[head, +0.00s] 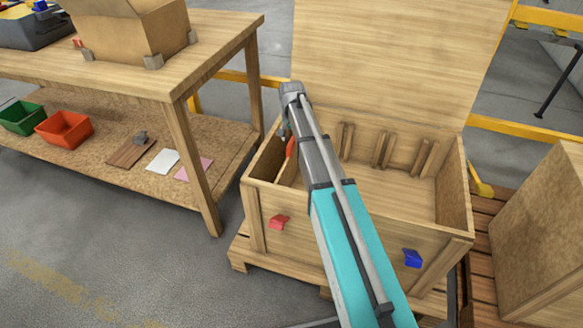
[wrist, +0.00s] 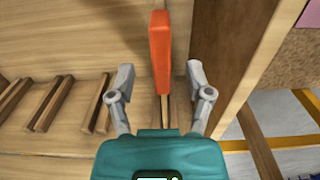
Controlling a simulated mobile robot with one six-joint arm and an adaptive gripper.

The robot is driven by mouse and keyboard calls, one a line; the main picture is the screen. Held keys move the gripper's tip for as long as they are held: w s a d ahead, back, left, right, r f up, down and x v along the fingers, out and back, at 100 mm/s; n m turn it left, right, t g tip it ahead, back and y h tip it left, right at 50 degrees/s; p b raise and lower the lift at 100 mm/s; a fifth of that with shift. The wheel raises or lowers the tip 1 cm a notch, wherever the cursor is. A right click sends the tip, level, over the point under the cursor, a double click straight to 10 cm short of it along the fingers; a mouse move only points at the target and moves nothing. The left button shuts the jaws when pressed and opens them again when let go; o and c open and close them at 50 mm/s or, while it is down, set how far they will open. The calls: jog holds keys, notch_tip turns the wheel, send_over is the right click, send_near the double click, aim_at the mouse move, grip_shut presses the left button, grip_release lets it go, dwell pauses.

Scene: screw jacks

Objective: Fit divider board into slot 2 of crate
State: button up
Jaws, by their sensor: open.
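The wooden crate (head: 355,240) stands with its lid raised; pairs of wooden strips (head: 382,150) on its back wall form slots. The divider board shows as an upright orange edge (wrist: 160,50) in the wrist view, and a bit of orange (head: 291,147) shows left of my arm in the head view. It stands near the crate's left wall, in line with the strip pair there; how deep it sits is hidden. My gripper (wrist: 160,78) is open, one finger on each side of the orange edge, with gaps visible. In the head view my arm hides most of it.
A red clip (head: 278,221) and a blue clip (head: 412,258) sit on the crate's front. A workbench (head: 215,55) with a cardboard box (head: 130,30) stands left. A large wooden box (head: 545,235) stands right. The crate's middle and right interior look empty.

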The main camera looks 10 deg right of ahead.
aim_at(292, 147)
jog(key=shift+f, duration=0.15)
jog(key=shift+w+f+b, duration=0.2)
jog(key=shift+f+b, duration=2.3)
jog(key=shift+b, duration=0.15)
grip_shut()
